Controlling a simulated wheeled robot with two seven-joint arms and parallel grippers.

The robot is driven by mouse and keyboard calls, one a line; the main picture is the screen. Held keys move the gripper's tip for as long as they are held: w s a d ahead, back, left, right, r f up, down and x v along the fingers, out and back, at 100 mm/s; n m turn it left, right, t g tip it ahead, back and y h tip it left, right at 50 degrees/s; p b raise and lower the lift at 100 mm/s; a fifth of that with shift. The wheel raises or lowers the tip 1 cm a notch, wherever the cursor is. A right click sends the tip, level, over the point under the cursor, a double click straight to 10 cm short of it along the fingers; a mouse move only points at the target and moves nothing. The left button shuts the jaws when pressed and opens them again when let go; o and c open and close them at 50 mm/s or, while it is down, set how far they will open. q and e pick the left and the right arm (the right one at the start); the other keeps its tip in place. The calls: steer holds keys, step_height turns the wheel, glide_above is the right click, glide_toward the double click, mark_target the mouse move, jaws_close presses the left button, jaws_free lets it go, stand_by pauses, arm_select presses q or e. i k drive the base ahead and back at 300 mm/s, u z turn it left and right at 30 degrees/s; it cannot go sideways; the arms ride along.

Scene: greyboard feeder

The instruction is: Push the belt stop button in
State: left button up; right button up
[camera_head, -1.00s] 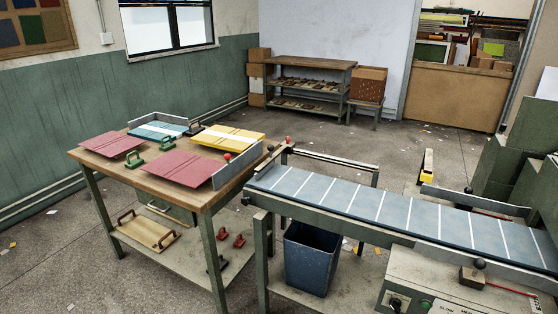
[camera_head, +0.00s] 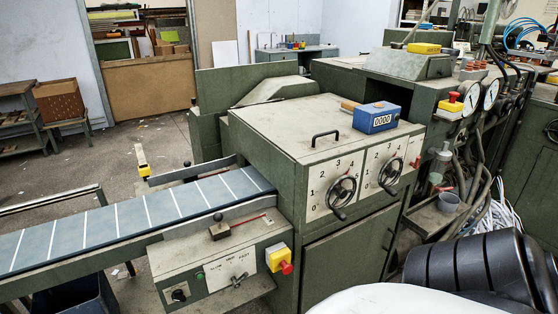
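A red mushroom button (camera_head: 286,268) sticks out from a yellow box (camera_head: 277,255) on the right end of the belt's control panel (camera_head: 212,270). It faces forward, and I cannot tell from here how far in it sits. The panel also carries a black knob (camera_head: 179,295), a small green button (camera_head: 199,276) and a lever (camera_head: 239,280) under a speed label. The belt (camera_head: 130,218) with white cross lines runs from the left into the grey-green machine. Neither of my grippers is in view, and nothing touches the red button.
The machine housing (camera_head: 325,135) with dials and cranks stands right of the panel. Another red button on a yellow box (camera_head: 452,104) sits farther right near gauges. A lever with a black knob (camera_head: 218,226) rises above the panel's back edge. A blue counter (camera_head: 377,118) lies on the housing.

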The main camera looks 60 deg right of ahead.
mark_target(287, 269)
steer(key=u, duration=0.35)
steer(key=k, duration=0.85)
steer(key=z, duration=0.85)
steer(key=i, duration=0.5)
